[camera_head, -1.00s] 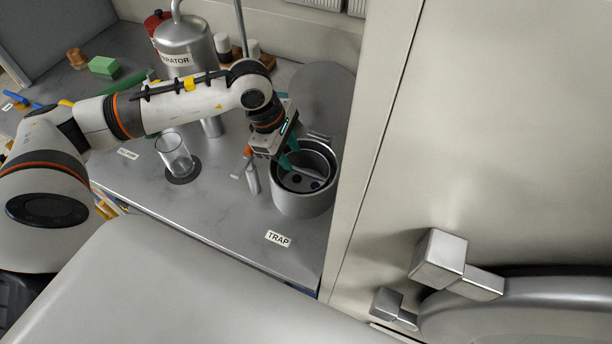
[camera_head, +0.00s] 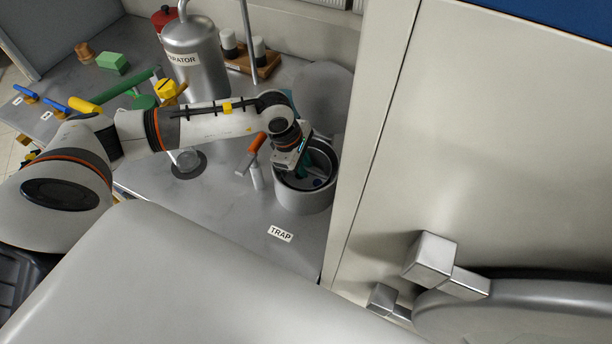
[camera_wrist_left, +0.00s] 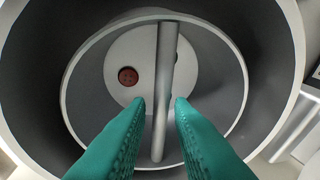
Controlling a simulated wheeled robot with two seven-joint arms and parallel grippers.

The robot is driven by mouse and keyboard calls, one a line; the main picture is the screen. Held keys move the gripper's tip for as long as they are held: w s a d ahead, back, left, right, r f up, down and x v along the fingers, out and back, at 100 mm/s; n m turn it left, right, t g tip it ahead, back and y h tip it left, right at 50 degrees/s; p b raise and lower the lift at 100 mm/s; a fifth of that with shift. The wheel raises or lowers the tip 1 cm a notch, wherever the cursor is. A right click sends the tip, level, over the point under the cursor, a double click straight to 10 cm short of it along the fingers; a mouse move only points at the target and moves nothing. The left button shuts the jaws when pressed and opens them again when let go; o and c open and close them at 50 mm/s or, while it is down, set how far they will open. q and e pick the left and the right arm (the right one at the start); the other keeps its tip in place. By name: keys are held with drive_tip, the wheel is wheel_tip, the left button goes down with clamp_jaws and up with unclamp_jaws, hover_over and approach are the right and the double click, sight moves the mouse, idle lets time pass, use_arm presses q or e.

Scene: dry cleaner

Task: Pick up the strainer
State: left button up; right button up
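The strainer (camera_head: 325,162) is a grey metal bowl seated inside the round steel trap pot (camera_head: 302,203) beside the tall cabinet. In the left wrist view the strainer (camera_wrist_left: 232,95) has a straight bar handle (camera_wrist_left: 165,60) across its opening. A brown button-like disc (camera_wrist_left: 127,76) lies on its pale bottom. My left gripper (camera_head: 303,168) points down into the pot. In the left wrist view its green fingers (camera_wrist_left: 160,103) are apart, one on each side of the bar, with gaps showing. The wrist hides part of the strainer in the head view. My right gripper is not in view.
An orange-handled tool (camera_head: 254,148) and a small bottle (camera_head: 256,177) stand just left of the pot. A "TRAP" label (camera_head: 281,234) lies in front on clear counter. The cabinet wall (camera_head: 375,150) closes off the right. A steel tank (camera_head: 190,55) stands behind my arm.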

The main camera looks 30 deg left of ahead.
use_arm(q)
clamp_jaws()
drive_tip(key=shift+r, duration=0.15)
